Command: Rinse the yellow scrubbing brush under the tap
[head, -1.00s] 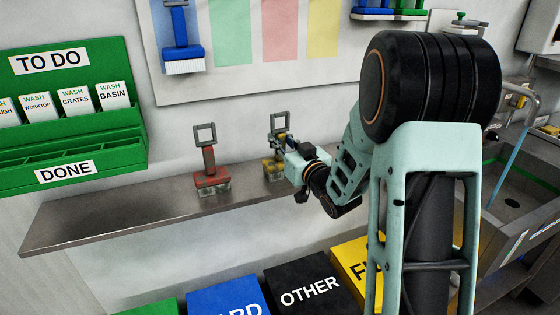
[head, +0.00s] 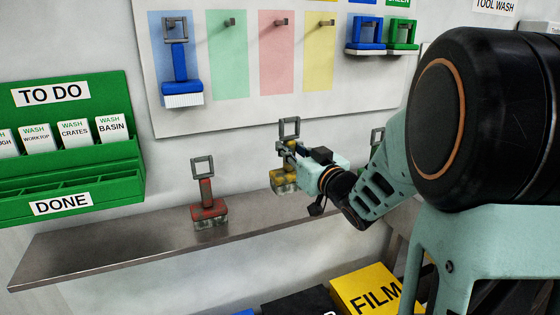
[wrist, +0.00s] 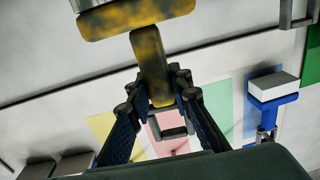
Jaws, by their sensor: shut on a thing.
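The yellow scrubbing brush (head: 284,180) is held upright just above the shelf in the head view, bristles down. Dark grime covers its yellow body and its bristles look greyish. In the wrist view the brush (wrist: 138,18) shows its smudged yellow block and handle. My gripper (head: 290,152) is shut on the brush handle, below the grey loop at its top. In the wrist view the fingers of my gripper (wrist: 160,88) close on the handle from both sides. The tap and basin are not visible in the current views.
A dirty red brush (head: 208,212) stands on the metal shelf (head: 110,248), left of my gripper. A blue brush (head: 180,75) hangs on the wall board (head: 205,112). A green card rack (head: 95,165) is at left. A yellow FILM bin (head: 368,290) is below.

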